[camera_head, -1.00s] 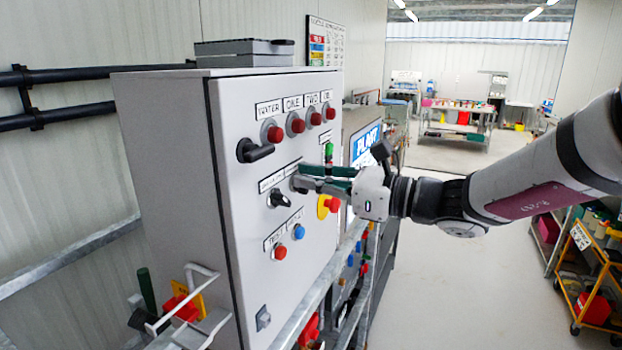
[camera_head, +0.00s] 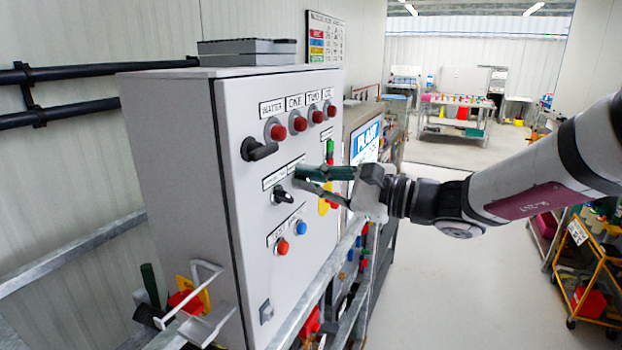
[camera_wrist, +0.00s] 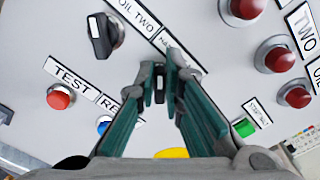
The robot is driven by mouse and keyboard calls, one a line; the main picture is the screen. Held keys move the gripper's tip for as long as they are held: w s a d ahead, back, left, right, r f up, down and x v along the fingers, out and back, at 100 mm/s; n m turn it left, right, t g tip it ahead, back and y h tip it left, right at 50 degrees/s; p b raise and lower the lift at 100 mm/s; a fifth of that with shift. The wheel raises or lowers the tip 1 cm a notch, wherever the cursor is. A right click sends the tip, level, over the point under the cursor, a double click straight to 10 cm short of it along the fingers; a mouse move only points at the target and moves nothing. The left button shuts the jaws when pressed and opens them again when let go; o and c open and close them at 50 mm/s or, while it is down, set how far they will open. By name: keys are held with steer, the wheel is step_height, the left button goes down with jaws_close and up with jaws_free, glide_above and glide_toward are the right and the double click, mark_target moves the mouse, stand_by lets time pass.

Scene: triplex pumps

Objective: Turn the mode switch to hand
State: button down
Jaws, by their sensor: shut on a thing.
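The mode switch (camera_wrist: 160,84) is a small dark knob on the grey cabinet front, seen between my fingertips in the wrist view. The label above it (camera_wrist: 176,52) is partly covered by a finger, so I cannot read it fully. My gripper (camera_wrist: 160,80) has green-padded fingers, one on each side of the knob, shut on it. In the head view my gripper (camera_head: 297,177) reaches the panel from the right and hides the knob. The knob's exact pointing direction is hard to tell.
A second black selector switch (camera_wrist: 103,35) sits close by at upper left. Red (camera_wrist: 60,97) and blue (camera_wrist: 103,125) buttons, a green light (camera_wrist: 243,127) and several red lamps (camera_wrist: 276,55) surround it. A metal rail (camera_head: 330,276) runs before the cabinet (camera_head: 236,222).

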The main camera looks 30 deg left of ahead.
stand_by(0.4)
steer(key=c, duration=1.7)
jaws_free()
steer(key=w+d, duration=0.1)
steer(key=d, duration=1.1)
steer(key=shift+w, duration=0.15)
